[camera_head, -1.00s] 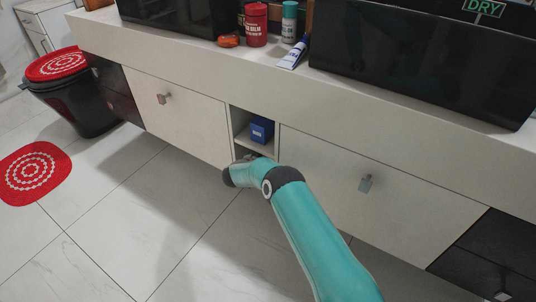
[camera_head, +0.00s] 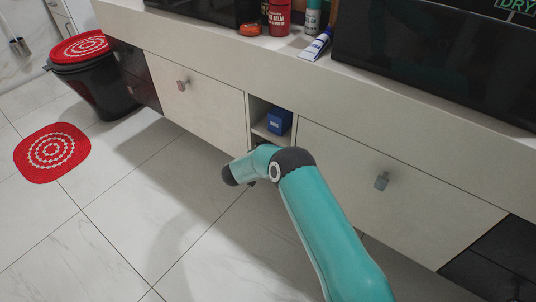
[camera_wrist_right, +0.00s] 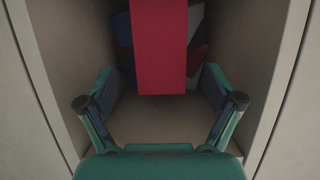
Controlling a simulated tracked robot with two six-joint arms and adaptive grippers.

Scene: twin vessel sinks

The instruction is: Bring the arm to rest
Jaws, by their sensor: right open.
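My right arm (camera_head: 335,235) comes in from the lower right in the head view, with its wrist in front of the narrow open cubby. My right gripper (camera_wrist_right: 160,92) is open in the right wrist view, one finger on each side of the cubby's opening. A red box (camera_wrist_right: 159,50) stands between and beyond the fingers, and I see no contact with it. Blue, white and dark red items behind it are partly covered. In the head view the gripper itself is hidden by the wrist. My left gripper is not in view.
A blue box (camera_head: 279,122) sits on the cubby's upper shelf. Pale drawers (camera_head: 400,180) with metal knobs flank it. Bottles and a tube (camera_head: 317,44) stand on the counter (camera_head: 225,42). A black bin (camera_head: 95,85) and a red mat (camera_head: 52,152) are left; floor between is clear.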

